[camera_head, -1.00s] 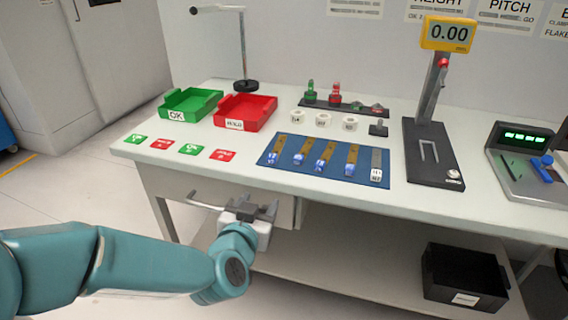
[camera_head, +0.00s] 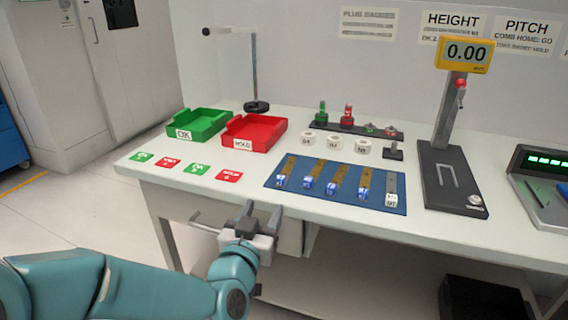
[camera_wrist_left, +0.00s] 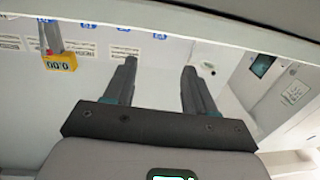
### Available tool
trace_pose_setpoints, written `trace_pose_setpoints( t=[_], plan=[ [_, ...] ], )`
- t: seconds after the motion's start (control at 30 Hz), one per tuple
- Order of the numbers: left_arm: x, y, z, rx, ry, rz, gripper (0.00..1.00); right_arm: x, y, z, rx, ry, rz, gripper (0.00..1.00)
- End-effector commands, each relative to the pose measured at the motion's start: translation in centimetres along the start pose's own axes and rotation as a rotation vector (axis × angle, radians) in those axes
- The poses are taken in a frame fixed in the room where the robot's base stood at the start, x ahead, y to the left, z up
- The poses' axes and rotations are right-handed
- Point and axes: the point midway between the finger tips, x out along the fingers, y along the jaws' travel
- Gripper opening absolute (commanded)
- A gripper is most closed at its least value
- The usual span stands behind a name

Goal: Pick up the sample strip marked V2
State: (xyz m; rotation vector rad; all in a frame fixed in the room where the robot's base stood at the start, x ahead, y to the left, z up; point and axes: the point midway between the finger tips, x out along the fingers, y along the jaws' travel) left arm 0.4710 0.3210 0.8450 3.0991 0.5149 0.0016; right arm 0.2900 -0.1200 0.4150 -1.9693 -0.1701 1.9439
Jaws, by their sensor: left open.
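Several sample strips lie side by side on a blue mat (camera_head: 300,193) on the bench. Most are brown with a blue-and-white tagged end, such as the leftmost strip (camera_head: 288,166) and the brown strip nearest the right (camera_head: 366,180). The rightmost strip (camera_head: 391,184) is grey with a white tag. The tags are too small to read surely, so I cannot tell which is V2. My left gripper (camera_head: 261,212) is open and empty at the bench's front edge, left of and nearer than the mat. Its two fingers also show in the left wrist view (camera_wrist_left: 159,68). My right gripper is not in view.
A green OK tray (camera_head: 208,133) and a red HOLD tray (camera_head: 262,142) stand behind green and red cards. White rings (camera_head: 334,144) and a dark plug rack (camera_head: 340,130) sit behind the mat. A gauge stand (camera_head: 450,185) rises to its right. A drawer handle juts out below.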

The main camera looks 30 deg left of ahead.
Motion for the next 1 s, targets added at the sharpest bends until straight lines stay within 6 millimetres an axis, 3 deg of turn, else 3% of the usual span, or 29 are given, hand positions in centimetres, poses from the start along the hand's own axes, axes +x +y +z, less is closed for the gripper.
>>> trace_pose_setpoints(
  t=[0.07,0.1,0.3,0.47,0.77,1.0],
  plan=[
    [1.7,0.0,-0.1,0.001,-0.007,0.000,0.55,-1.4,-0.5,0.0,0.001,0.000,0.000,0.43],
    [2.8,0.0,0.4,-0.001,-0.001,0.000,0.55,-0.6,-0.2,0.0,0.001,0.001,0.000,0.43],
    [6.3,0.1,0.3,-0.001,0.000,0.001,0.55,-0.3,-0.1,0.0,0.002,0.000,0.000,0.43],
    [7.4,0.1,0.3,0.000,-0.001,0.002,0.55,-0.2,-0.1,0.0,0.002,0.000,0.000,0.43],
    [11.7,0.2,0.4,0.000,-0.001,0.001,0.55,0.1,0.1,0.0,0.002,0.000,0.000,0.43],
    [12.2,0.2,0.3,0.000,0.000,0.001,0.55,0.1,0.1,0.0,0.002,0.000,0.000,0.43]
  ],
)
